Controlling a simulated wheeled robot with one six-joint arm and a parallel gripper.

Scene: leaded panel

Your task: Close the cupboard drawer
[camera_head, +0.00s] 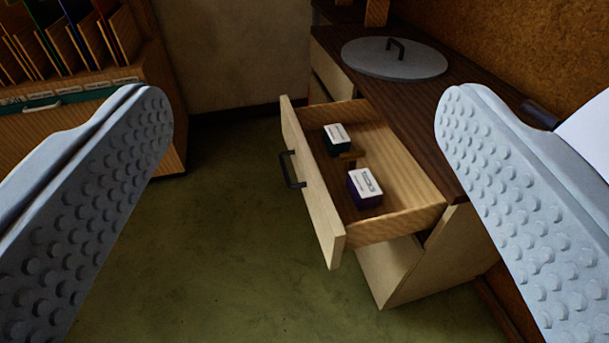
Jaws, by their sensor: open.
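The cupboard drawer (395,220) is pulled out to the left from the cupboard (420,265). Its pale front panel (312,185) carries a dark bar handle (290,169). Two small boxes with white labelled tops lie inside the drawer: a dark green one (337,140) farther back and a dark purple one (364,188) nearer. My gripper (304,110) is open and empty, with its two studded grey fingers at the left and right of the picture. The drawer shows between the fingers, farther away, and neither finger appears to touch it.
The dark cupboard top (425,105) bears a round grey lid (394,58) with a black handle. A wooden rack (130,75) with upright coloured sheets stands at the left. The green floor (215,240) left of the drawer is clear. A brown wall (530,40) rises at the right.

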